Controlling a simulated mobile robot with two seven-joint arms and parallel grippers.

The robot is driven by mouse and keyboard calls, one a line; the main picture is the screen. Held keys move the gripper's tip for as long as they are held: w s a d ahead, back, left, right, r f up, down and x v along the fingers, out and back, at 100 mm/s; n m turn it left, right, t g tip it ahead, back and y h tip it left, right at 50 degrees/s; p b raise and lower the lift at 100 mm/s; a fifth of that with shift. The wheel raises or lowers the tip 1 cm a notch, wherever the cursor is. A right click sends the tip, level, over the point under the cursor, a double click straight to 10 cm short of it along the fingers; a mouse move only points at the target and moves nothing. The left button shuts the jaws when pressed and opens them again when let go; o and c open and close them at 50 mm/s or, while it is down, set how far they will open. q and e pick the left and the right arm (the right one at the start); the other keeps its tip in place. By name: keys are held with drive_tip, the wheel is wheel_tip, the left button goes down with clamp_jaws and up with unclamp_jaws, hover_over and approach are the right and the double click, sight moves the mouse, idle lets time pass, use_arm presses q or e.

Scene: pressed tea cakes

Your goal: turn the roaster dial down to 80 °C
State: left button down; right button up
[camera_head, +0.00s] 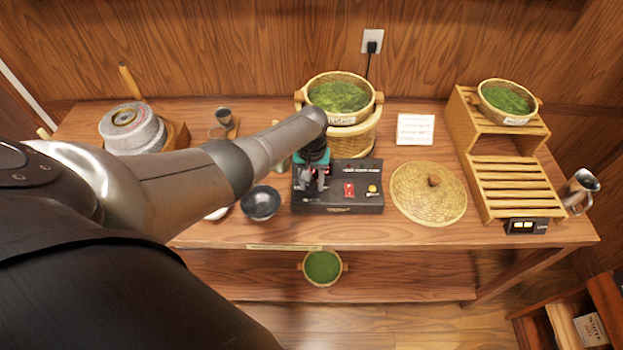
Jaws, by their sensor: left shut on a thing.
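The roaster's black control panel (340,196) sits at the middle of the table, in front of a lidless basket of green leaves (338,97). My left gripper (311,183) comes down from above onto the left part of the panel and is shut on the roaster dial there. The gripper's fingers hide most of the dial, and its setting cannot be read. A red switch (349,189) and a yellow knob (372,189) show to the right of the gripper. My right gripper is out of view.
A woven lid (429,193) lies just right of the panel, and a dark bowl (260,203) stands just left. A slatted wooden rack (512,183) with another leaf basket (506,102) is at the right. A stone mill (132,130) stands at the left.

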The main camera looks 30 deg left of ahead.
sight(311, 186)
use_arm(q)
drive_tip(key=shift+w+n, duration=0.1)
drive_tip(key=shift+n, duration=0.3)
drive_tip(key=c, duration=0.7)
unclamp_jaws()
wheel_tip(311, 186, up, 6)
drive_tip(key=p, duration=0.3)
drive_tip(key=shift+f, duration=0.2)
wheel_tip(311, 186, up, 10)
drive_tip(key=shift+f+p, duration=0.15)
drive_tip(key=shift+p, duration=0.7)
